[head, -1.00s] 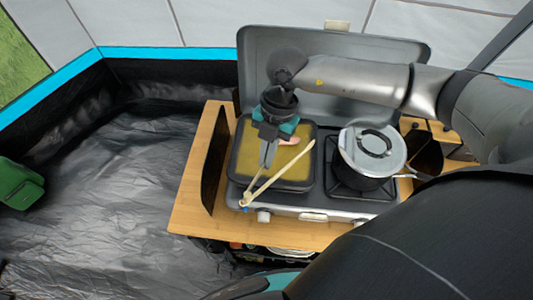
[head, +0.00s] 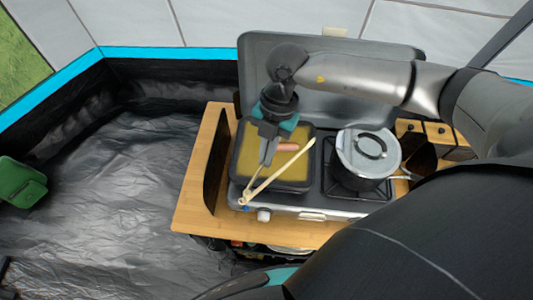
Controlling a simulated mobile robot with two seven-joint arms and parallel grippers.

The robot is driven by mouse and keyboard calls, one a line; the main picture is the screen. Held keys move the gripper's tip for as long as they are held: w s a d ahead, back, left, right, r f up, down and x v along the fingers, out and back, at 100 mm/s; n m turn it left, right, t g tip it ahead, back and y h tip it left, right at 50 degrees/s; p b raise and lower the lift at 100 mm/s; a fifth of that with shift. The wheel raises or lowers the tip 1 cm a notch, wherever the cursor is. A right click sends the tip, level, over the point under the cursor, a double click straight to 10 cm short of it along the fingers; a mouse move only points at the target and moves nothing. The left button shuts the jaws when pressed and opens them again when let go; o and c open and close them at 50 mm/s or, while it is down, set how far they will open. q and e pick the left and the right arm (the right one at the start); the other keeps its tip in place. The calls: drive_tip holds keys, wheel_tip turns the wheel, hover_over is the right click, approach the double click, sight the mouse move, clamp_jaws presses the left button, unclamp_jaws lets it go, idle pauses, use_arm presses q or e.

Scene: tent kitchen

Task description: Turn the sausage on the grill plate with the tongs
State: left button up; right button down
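The grill plate (head: 243,180) is a dark square pan with a yellowish surface on the left burner of the camp stove. The sausage (head: 287,147) lies on it, reddish brown, partly hidden by my gripper and the tongs. The pale wooden tongs (head: 287,167) spread in a V from their joined end at the plate's front left corner. One arm slants up right past the sausage; the other runs up to my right gripper (head: 267,158). That gripper points down over the plate, its fingers close together on the tongs. My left gripper is out of view.
A lidded pot (head: 367,155) stands on the right burner. The stove's raised lid (head: 330,85) is behind the plate. A dark upright panel (head: 217,165) stands left of the stove on the wooden table (head: 196,205). A green object (head: 22,183) is on the floor at far left.

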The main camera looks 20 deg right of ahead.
drive_tip(key=shift+r, duration=1.95)
